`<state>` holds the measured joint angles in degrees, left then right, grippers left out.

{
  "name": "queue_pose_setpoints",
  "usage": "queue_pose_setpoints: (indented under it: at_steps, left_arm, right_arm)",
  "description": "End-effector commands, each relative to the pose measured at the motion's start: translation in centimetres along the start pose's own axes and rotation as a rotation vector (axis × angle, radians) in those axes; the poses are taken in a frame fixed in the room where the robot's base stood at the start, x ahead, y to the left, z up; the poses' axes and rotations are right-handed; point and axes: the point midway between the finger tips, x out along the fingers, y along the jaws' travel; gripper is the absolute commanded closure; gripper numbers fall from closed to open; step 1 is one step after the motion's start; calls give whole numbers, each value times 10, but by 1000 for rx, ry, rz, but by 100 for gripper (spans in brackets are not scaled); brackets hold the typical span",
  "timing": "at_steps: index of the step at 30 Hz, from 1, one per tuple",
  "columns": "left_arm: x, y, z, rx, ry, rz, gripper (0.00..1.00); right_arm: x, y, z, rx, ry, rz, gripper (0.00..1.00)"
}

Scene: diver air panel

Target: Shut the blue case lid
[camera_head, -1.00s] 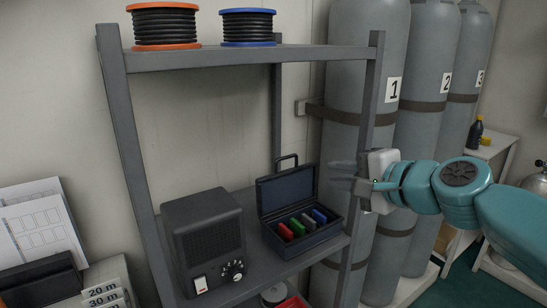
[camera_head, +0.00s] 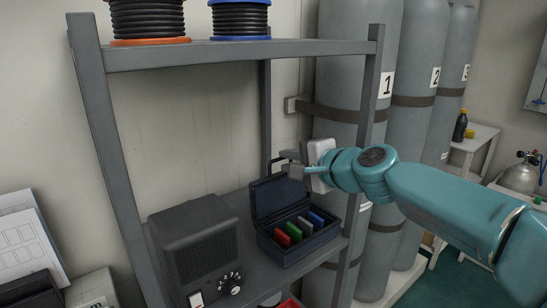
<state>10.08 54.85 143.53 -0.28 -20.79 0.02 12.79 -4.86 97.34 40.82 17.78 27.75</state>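The blue case (camera_head: 290,253) sits on the shelf with its lid (camera_head: 273,197) standing open toward the back. Red, green, grey and blue items lie inside it. My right gripper (camera_head: 288,163) is at the top of the raised lid, by the lid's handle, and partly covers the lid's upper right corner. Its fingers look spread, but I cannot tell whether they touch the lid or handle. My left gripper is not in view.
A black speaker box (camera_head: 196,248) with a knob stands on the shelf left of the case. The shelf's front right post (camera_head: 368,110) is close to my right arm. Grey cylinders (camera_head: 412,120) stand behind. Cable reels (camera_head: 240,20) sit on the top shelf.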

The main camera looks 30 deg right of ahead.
Motion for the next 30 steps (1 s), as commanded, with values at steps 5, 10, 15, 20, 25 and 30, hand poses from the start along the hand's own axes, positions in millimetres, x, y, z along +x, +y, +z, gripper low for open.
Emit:
queue_pose_setpoints:
  at_steps: [5,10,15,20,25,30]
  left_arm:
    - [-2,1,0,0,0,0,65]
    - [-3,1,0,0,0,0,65]
    - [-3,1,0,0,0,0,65]
    - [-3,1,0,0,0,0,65]
    - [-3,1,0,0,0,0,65]
    - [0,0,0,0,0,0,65]
  right_arm:
    - [38,0,1,0,-2,2,80]
    - [57,-1,1,-1,-2,1,80]
    - [63,0,1,0,-1,1,80]
    - [63,0,0,0,-1,0,80]
    - [63,-1,0,0,-1,0,100]
    - [63,0,0,0,-1,-3,100]
